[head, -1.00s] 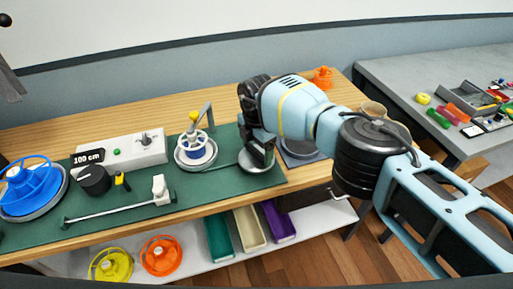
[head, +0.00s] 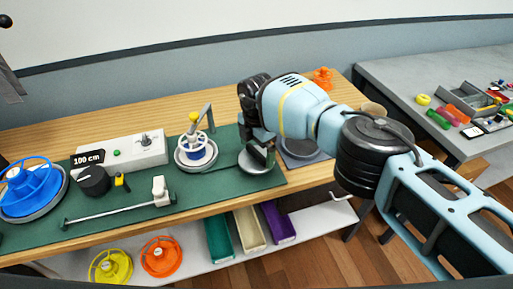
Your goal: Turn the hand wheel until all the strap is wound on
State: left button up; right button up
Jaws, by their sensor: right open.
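The small hand wheel (head: 195,141) stands on a round grey base on the green mat, with a yellow knob on top and blue at its hub. My right gripper (head: 262,148) is open, to the right of the wheel, low over a round grey disc (head: 254,163). The gripper hides part of the disc and does not touch the wheel. I cannot make out any strap now. A large blue reel (head: 31,187) sits on a round grey base at the far left. My left gripper is not in view.
Yellow (head: 111,266) and orange (head: 161,256) reels lie on the lower shelf beside coloured bins. A grey table (head: 432,70) stands at right.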

notch_tip(320, 180, up, 8)
jog(key=shift+f, duration=0.2)
dwell(1.2)
